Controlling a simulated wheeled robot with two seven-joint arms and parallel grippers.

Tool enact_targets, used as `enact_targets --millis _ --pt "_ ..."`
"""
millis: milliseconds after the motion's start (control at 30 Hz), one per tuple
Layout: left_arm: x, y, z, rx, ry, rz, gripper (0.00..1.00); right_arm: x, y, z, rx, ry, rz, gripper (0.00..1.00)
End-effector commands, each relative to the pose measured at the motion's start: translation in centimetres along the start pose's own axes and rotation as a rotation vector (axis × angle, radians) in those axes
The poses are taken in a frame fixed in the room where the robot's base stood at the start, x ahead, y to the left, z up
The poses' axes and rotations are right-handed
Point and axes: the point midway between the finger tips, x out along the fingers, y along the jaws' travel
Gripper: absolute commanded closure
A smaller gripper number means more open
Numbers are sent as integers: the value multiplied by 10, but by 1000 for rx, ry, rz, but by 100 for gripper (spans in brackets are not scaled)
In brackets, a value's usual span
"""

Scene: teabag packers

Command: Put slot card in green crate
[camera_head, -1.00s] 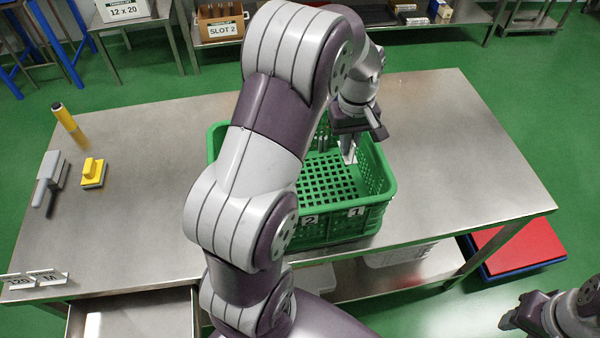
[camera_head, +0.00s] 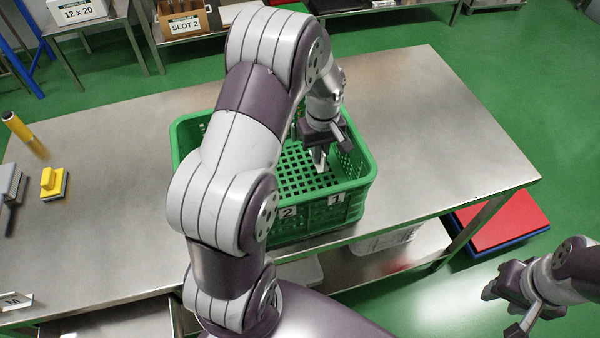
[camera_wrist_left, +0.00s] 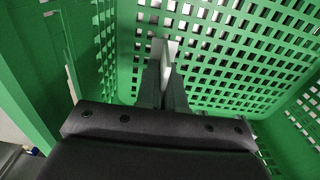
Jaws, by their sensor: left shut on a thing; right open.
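The green crate (camera_head: 364,194) stands on the steel table, with tags "2" and "1" on its near side. My left gripper (camera_head: 321,165) reaches down inside its right part. It is shut on a small white piece that looks like the slot card (camera_wrist_left: 163,48); its printing cannot be read. In the left wrist view, the fingers of my left gripper (camera_wrist_left: 162,82) point into the crate, with the perforated crate wall and floor around them. My right gripper (camera_head: 503,296) is open and empty, off the table at the lower right.
The steel table (camera_head: 440,120) is clear right of the crate. A yellow-handled block (camera_head: 52,183), a yellow cylinder (camera_head: 22,132) and a small standing card (camera_head: 14,301) are at the left. A "SLOT 2" box (camera_head: 183,22) stands on the back bench.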

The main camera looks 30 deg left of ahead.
Motion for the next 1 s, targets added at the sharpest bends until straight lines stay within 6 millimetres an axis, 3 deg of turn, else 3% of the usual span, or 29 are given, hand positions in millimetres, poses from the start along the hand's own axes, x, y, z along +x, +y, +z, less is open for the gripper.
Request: enact_targets --millis 333,667,700,767,1000 --pt "52 0 0 0 -1 -1 100 0 0 0 0 0 0 57" --pt "56 0 0 0 1 1 100 2 0 0 0 0 0 57" --pt "56 0 0 0 1 1 83 1 0 0 0 0 0 57" --pt "55 0 0 0 1 1 67 1 0 0 0 0 0 57" --pt "55 0 0 0 1 1 67 1 0 0 0 0 0 57"
